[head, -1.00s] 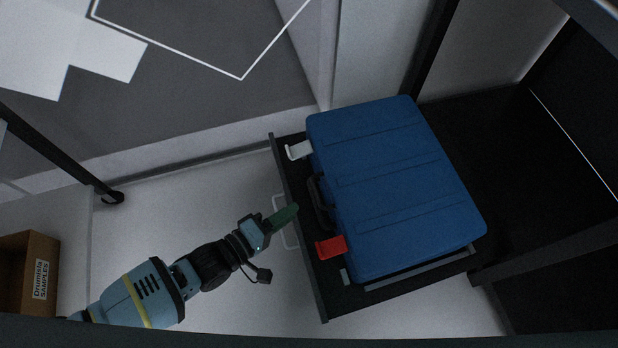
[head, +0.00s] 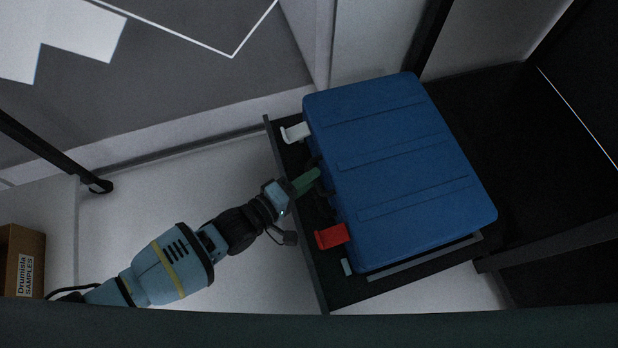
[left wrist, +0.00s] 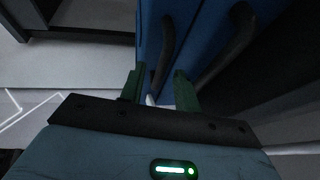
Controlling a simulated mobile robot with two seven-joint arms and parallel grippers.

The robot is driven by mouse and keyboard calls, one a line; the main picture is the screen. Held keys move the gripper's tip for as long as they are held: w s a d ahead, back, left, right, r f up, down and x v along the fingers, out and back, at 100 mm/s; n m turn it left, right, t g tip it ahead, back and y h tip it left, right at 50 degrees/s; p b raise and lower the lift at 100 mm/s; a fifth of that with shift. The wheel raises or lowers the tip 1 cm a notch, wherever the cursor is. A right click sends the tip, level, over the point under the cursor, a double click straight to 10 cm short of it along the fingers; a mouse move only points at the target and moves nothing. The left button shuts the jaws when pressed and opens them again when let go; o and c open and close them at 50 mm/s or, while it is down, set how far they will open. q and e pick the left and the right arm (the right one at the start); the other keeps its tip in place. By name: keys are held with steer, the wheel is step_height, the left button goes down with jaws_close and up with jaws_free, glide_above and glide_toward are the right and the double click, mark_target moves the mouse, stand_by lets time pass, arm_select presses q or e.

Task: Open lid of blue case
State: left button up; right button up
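The blue case (head: 400,165) lies with its lid down on a pulled-out black drawer or tray (head: 350,292). A white latch (head: 295,132) and a red latch (head: 332,236) stick out from its front side. My left gripper (head: 312,176) is at the front of the case, between the two latches, over the dark handle area. In the left wrist view its two green fingers (left wrist: 155,88) are apart with a gap between them, close to the blue case (left wrist: 185,25) and its dark handle (left wrist: 168,50). Whether the fingers touch the case cannot be told. My right gripper is not in view.
A cardboard box (head: 22,262) labelled as samples stands at the far left. A dark cabinet or shelf frame (head: 500,130) borders the case on the right. The pale floor (head: 180,180) left of the drawer is clear.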

arm_select(q)
steer(key=shift+w+d, duration=0.25)
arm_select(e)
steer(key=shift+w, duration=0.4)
arm_select(q)
steer(key=c, duration=0.6)
jaws_close()
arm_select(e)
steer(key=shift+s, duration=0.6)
